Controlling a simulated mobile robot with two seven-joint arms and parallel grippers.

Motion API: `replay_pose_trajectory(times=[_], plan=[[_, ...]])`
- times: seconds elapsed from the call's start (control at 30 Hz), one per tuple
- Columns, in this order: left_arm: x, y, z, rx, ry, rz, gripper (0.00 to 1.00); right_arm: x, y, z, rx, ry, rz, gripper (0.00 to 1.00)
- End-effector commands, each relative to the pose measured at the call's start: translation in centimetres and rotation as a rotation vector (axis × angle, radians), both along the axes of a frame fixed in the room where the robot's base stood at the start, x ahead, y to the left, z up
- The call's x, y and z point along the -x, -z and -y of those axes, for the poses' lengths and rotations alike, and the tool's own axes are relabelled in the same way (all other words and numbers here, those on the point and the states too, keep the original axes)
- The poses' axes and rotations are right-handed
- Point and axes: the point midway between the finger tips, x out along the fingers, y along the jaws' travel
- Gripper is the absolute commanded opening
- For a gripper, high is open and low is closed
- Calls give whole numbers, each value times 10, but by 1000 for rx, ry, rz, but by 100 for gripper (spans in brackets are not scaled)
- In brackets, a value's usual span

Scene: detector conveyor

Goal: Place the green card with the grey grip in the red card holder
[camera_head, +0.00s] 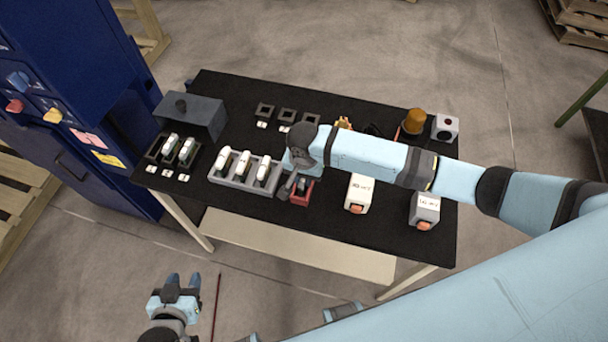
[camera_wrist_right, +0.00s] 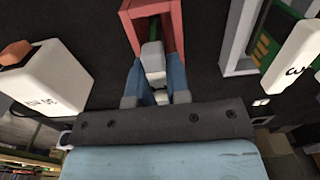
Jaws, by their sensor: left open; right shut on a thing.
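The red card holder (camera_head: 306,195) stands near the table's front edge, beside the grey rack. In the right wrist view its red frame (camera_wrist_right: 178,28) is at the top centre. My right gripper (camera_wrist_right: 155,72) is shut on the grey grip (camera_wrist_right: 153,54) of the card, at the holder's near side. Only a sliver of green shows between the fingers; the rest of the card is hidden, and I cannot tell how far it sits inside the holder. My left gripper (camera_head: 183,281) is open and empty, in front of the table and away from it.
A grey rack (camera_head: 217,177) with several white-gripped cards is left of the holder. Two white boxes with orange parts (camera_head: 358,194) (camera_head: 425,209) are to the right. A dark rack with cards (camera_head: 156,150), a grey case (camera_head: 191,115) and an orange beacon (camera_head: 414,121) stand farther out.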

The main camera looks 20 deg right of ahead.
Motion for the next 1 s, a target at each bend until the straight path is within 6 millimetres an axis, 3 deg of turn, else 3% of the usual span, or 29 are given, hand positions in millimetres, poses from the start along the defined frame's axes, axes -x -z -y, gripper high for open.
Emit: replay_pose_trajectory(times=[0.23, 0.27, 0.37, 0.73, 0.87, 1.0], plan=[[-1, -3, 0, 2, -1, 3, 43, 0, 1, 0, 0, 0, 0, 0], [-1, -3, 0, 2, -1, 3, 43, 0, 2, 0, -1, 0, 1, 19], [-1, -3, 0, 2, -1, 4, 43, 0, 2, 0, -1, 0, 1, 42], [0, -1, 1, 2, 0, 3, 43, 0, -4, 0, -2, -1, 1, 42], [0, 0, 1, 1, 0, 0, 43, 0, -23, -1, -3, -2, 2, 42], [0, 2, 1, 1, 0, -1, 43, -1, -54, -1, -4, -2, 4, 42]])
